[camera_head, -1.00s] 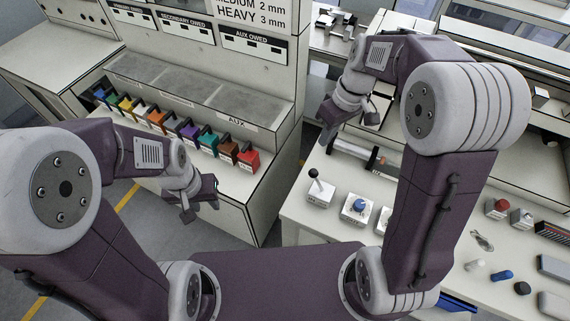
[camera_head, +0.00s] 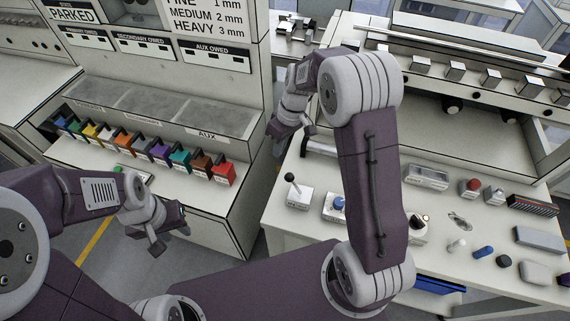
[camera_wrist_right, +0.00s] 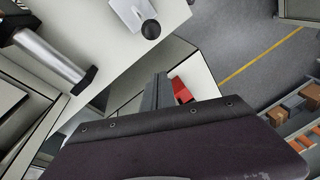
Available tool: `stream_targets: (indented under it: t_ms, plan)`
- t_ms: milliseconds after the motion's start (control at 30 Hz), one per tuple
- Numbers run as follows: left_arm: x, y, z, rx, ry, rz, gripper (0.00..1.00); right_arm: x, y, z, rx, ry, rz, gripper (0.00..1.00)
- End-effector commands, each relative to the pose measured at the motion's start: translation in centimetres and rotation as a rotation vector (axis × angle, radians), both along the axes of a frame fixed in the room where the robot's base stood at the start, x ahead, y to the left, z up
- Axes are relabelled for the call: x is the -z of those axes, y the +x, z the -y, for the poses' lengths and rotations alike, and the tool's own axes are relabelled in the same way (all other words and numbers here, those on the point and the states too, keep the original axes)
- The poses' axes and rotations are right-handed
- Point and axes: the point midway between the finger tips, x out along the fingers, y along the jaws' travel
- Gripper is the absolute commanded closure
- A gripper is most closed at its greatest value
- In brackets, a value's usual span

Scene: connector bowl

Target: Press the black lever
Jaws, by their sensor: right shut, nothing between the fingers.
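The black lever (camera_head: 289,178) has a black ball knob on a thin stem. It stands tilted on a small white box (camera_head: 299,197) near the left edge of the right bench. The knob also shows at the top of the right wrist view (camera_wrist_right: 150,29). My right gripper (camera_head: 290,138) is shut and empty, above and behind the lever in the head view, apart from it. Its shut fingers also show in the right wrist view (camera_wrist_right: 155,92). My left gripper (camera_head: 168,240) hangs in front of the left cabinet, far from the lever; its finger gap is unclear.
A blue-knobbed box (camera_head: 338,204) stands right of the lever. A metal cylinder (camera_head: 320,147) lies behind it. Several coloured bins, including a red one (camera_head: 223,174), line the left cabinet. A red button (camera_head: 473,186) and loose parts occupy the right bench (camera_head: 440,205).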

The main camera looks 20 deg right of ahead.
Motion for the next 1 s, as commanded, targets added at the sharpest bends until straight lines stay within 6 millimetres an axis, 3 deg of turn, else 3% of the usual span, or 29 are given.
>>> stream_targets:
  t_ms: [167,333,500,1000]
  plan:
    - [-0.3,0.0,0.0,0.0,0.0,0.0,0.64,3.4,-0.2,-0.7,0.0,-0.001,-0.005,1.0]
    - [-0.7,0.0,0.0,0.0,0.0,0.0,0.64,4.2,-2.3,0.6,0.001,0.0,-0.003,1.0]
    - [-0.7,0.0,0.0,0.0,0.0,0.0,0.64,4.6,-3.1,1.0,0.001,0.0,0.0,1.0]
    - [0.3,0.0,0.0,0.0,0.0,0.0,0.64,4.8,-2.5,1.2,0.001,0.02,0.017,1.0]
